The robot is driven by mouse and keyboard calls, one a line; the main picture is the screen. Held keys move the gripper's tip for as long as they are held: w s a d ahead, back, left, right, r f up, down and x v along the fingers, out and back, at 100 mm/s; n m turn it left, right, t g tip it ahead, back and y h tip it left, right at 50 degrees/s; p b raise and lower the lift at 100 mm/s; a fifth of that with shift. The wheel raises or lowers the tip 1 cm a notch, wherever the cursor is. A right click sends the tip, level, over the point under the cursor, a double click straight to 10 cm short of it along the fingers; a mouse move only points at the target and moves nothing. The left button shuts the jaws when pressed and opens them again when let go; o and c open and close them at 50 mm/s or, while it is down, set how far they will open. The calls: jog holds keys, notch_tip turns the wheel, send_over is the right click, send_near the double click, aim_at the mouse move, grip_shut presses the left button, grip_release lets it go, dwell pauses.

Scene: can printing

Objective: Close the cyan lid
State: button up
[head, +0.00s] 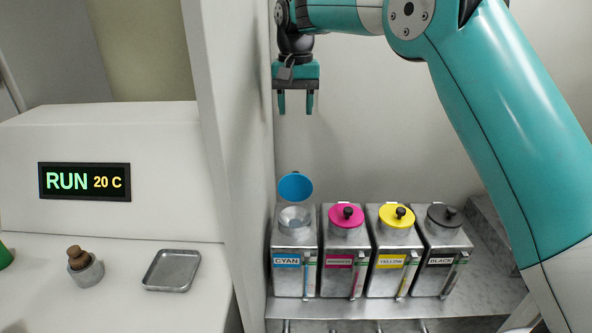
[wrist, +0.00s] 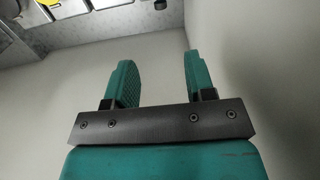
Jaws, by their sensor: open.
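The cyan lid (head: 295,187) stands raised, tipped back behind the open mouth of the cyan can (head: 294,241). The can is a metal box with a CYAN label, at the left end of the row in the head view. My gripper (head: 296,108) hangs high above the lid, pointing down, apart from it. Its two teal fingers are spread with nothing between them. The wrist view also shows the open gripper (wrist: 156,80), with the fingers apart and empty. The cyan lid cannot be made out in the wrist view.
The magenta (head: 346,217), yellow (head: 396,217) and black (head: 443,216) cans stand closely right of the cyan can, lids shut, with knobs on top. A white wall panel (head: 222,130) is close to the left.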

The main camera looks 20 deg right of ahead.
aim_at(295, 172)
jog(key=f+p, duration=0.1)
jog(key=f, duration=0.5)
jog(key=f+p, duration=0.1)
jog(key=f, duration=0.4)
jog(key=f+p, duration=0.2)
jog(key=f, duration=0.4)
jog(key=shift+w+f, duration=0.25)
jog(key=shift+f, duration=0.05)
jog(key=shift+c, duration=0.3)
grip_shut()
